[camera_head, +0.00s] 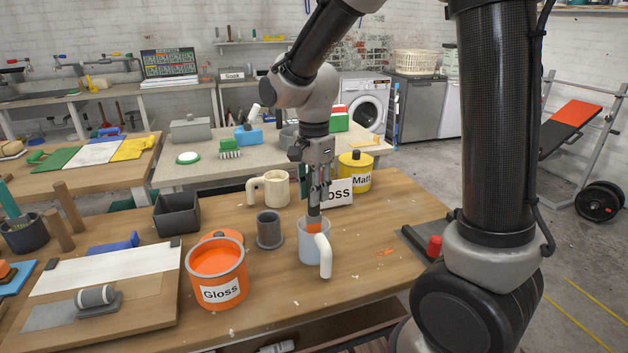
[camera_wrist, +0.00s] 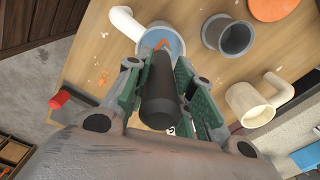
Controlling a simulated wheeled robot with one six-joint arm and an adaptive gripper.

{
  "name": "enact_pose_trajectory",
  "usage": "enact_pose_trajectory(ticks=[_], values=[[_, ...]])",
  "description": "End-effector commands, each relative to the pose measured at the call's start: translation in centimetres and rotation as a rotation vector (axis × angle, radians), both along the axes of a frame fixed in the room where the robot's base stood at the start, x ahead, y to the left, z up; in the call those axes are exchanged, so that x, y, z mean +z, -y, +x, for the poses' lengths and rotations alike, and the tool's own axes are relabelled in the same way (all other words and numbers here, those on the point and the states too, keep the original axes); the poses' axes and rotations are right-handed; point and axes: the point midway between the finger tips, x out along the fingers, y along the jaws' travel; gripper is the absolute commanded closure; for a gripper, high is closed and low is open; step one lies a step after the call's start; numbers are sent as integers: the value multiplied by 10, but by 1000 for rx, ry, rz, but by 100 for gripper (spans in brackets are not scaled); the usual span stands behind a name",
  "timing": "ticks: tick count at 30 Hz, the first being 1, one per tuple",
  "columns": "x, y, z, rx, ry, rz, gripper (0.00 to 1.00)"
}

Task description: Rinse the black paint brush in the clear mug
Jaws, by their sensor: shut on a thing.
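The clear mug (camera_head: 306,248) stands on the wooden table with its white handle toward the front right. It also shows in the wrist view (camera_wrist: 174,42), with bluish water inside. My gripper (camera_head: 318,196) is above the mug, pointing down, shut on the black paint brush (camera_wrist: 159,95). The brush's dark handle runs down between the green finger pads. Its orange-painted lower end (camera_head: 313,226) is at the mug's mouth and reaches inside. How deep the bristles sit is hidden by the mug wall.
An open orange Gloss paint pot (camera_head: 216,284) stands left of the mug. A grey mug (camera_head: 269,232) and a cream mug (camera_head: 272,187) stand behind, with a yellow Matt tin (camera_head: 355,173) at the back. A dark box (camera_head: 176,215) is farther left. Orange paint smears mark the table right of the mug.

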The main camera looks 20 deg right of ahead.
Motion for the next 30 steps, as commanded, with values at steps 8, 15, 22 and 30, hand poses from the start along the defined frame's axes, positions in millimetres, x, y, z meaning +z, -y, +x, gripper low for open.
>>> enact_pose_trajectory(ticks=[8,15,22,30], values=[[-25,0,0,0,-2,-1,100],[-44,0,0,0,-3,-1,100],[-52,0,0,0,-1,0,100],[-53,0,0,0,0,0,100]])
